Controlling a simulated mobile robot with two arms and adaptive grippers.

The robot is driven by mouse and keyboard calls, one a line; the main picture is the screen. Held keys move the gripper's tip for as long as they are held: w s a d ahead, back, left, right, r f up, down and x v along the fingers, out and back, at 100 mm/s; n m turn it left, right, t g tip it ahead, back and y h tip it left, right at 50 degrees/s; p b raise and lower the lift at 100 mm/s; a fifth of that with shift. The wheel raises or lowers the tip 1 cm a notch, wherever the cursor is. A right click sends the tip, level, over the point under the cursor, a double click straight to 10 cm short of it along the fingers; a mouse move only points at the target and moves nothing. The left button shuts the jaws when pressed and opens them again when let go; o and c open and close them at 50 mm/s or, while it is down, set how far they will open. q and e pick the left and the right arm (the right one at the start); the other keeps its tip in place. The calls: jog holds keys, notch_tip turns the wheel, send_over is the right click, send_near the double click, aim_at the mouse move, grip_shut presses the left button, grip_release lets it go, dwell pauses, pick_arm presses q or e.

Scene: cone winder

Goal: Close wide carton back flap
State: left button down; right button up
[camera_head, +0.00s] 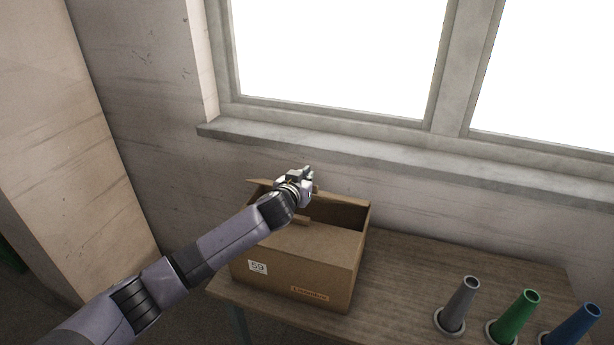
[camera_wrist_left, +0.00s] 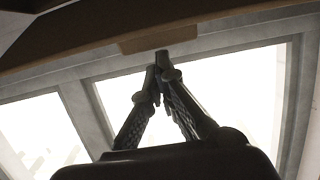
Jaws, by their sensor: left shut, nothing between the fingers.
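The brown carton (camera_head: 325,265) stands on the table with a "59" label on its front. Part of a raised flap (camera_head: 259,184) shows at the back left; the arm hides much of the rear edge. My left gripper (camera_head: 308,173) is shut and empty at the carton's back edge, above the opening. In the left wrist view the shut fingertips (camera_wrist_left: 162,62) point at a brown cardboard edge (camera_wrist_left: 90,40); contact is unclear. My right gripper is not in view.
The wooden table (camera_head: 420,270) has free room right of the carton. Grey (camera_head: 459,305), green (camera_head: 515,316) and blue (camera_head: 572,325) cones stand at its right front. A window sill (camera_head: 400,160) and wall run close behind the carton.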

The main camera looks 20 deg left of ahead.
pick_arm(q)
jog(key=shift+s+f+t+b, duration=0.7)
jog(key=shift+s+f+b, duration=0.3)
jog(key=shift+b, duration=2.05)
jog(key=shift+s+a+f, duration=0.1)
jog(key=shift+s+f, duration=0.15)
jog(key=shift+s, duration=0.2)
